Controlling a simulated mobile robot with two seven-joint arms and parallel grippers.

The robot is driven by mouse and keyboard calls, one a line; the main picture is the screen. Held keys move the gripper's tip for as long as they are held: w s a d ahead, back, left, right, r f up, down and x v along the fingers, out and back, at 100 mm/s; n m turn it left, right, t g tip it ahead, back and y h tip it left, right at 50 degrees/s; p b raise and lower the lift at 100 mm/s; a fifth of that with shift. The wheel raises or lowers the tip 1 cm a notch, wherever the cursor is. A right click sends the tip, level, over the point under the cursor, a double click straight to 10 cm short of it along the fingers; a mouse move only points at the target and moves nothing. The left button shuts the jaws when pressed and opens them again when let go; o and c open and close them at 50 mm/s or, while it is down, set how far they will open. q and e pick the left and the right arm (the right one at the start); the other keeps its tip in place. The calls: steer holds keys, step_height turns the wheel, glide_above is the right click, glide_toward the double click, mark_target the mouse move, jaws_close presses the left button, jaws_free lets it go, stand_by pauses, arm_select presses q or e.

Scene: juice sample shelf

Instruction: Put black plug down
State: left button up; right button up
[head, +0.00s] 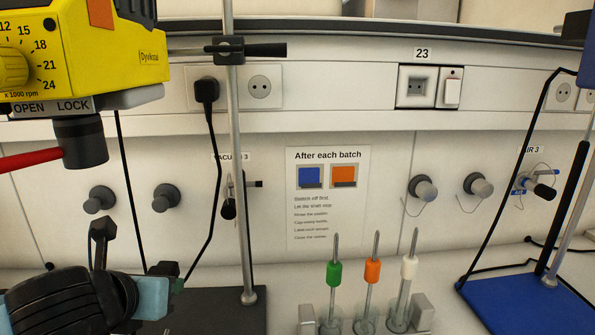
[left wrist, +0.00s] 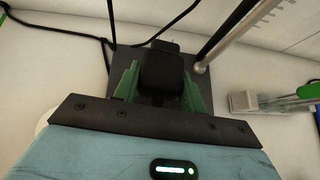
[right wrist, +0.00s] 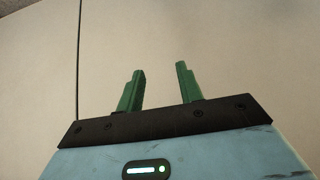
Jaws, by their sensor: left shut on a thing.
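The black plug (left wrist: 162,72) is between the green fingers of my left gripper (left wrist: 158,85) in the left wrist view. The gripper is shut on it, above or in front of a dark stand base; the gap beneath cannot be told. In the head view my left gripper (head: 176,284) is low at the left, its fingers largely hidden, and a dark block that appears to be the plug (head: 164,268) shows beside it. My right gripper (right wrist: 160,88) is open and empty in the right wrist view, facing a plain pale surface; it is not in the head view.
Another black plug (head: 206,90) sits in a wall socket, its cable hanging down. A metal stand rod (head: 240,180) rises from the dark base (head: 215,312) under a yellow stirrer (head: 110,50). Green, orange and white-collared rods (head: 372,271) stand in glassware. A blue base (head: 520,305) is at right.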

arm_select(q)
steer(key=shift+s+d+r, duration=0.15)
steer(key=shift+d+r, duration=0.3)
steer(key=shift+d, duration=0.2)
steer(key=shift+a+f, duration=0.1)
